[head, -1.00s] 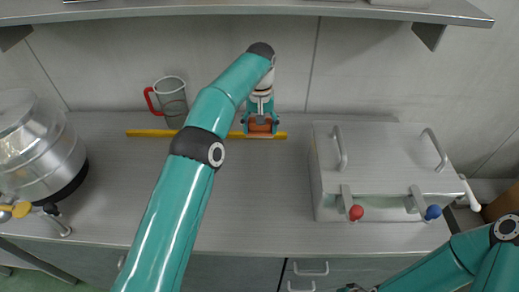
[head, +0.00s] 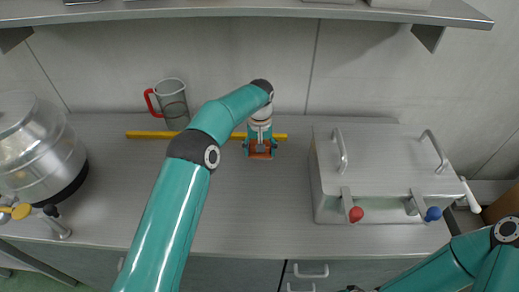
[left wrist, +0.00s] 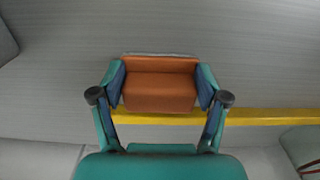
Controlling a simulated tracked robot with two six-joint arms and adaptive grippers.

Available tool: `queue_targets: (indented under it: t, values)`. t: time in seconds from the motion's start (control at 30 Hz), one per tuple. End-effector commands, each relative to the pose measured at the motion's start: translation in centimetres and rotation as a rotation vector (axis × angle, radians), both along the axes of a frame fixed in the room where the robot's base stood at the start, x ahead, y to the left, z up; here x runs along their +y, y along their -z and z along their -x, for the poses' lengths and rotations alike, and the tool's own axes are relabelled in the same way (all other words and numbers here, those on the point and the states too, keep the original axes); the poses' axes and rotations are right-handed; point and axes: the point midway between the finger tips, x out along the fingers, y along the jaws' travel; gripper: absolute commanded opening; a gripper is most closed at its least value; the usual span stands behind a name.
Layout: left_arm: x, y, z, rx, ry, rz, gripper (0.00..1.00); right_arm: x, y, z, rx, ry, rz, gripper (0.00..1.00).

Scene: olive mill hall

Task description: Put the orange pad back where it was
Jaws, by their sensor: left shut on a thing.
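The orange pad (left wrist: 160,88) is a small block with a thin grey layer along its far edge. My left gripper (head: 260,150) is shut on it, one finger on each side, as the left wrist view (left wrist: 160,90) shows. In the head view the pad (head: 261,153) is partly covered by the gripper, just in front of the yellow strip (head: 152,134). I cannot tell whether the pad touches the counter. My right gripper is not clearly visible; only part of my right arm shows at the lower right.
A clear jug with a red handle (head: 172,100) stands behind the strip. A metal drum (head: 38,145) is at the left. A grey lidded machine (head: 385,160) with red and blue knobs is at the right. The counter (head: 270,210) in front is clear.

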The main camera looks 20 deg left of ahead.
Motion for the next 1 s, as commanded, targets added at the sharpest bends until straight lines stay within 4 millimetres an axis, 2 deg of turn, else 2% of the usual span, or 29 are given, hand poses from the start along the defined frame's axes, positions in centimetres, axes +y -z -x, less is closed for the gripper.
queue_targets:
  t: [0.07, 0.1, 0.23, 0.53, 0.7, 0.87, 1.0]
  values:
    - [0.0, 0.2, 0.0, 0.000, 0.000, 0.000, 0.46, 0.0, 0.2, 0.0, 0.000, 0.000, 0.000, 0.31]
    - [0.0, 0.2, 0.0, 0.000, 0.000, 0.000, 0.78, 0.0, 0.1, 0.0, 0.000, 0.000, 0.000, 0.31]
    - [0.1, 0.2, 0.0, 0.000, -0.001, 0.000, 0.99, 0.0, 0.1, 0.0, 0.000, 0.000, 0.000, 0.31]
    - [0.1, 0.2, 0.0, 0.000, -0.001, 0.000, 0.99, 0.0, 0.1, 0.0, 0.000, 0.000, 0.000, 0.31]
    - [0.1, -0.5, 0.0, -0.002, -0.001, 0.000, 0.99, 0.0, 0.1, 0.0, 0.000, 0.000, 0.000, 0.31]
    - [0.1, -2.7, -0.1, -0.005, -0.001, 0.001, 0.99, 0.0, 0.4, 0.0, 0.000, 0.000, 0.000, 0.31]
    - [0.1, -5.6, -0.1, -0.006, -0.001, 0.000, 0.99, 0.0, 0.4, 0.0, 0.000, 0.000, 0.000, 0.31]
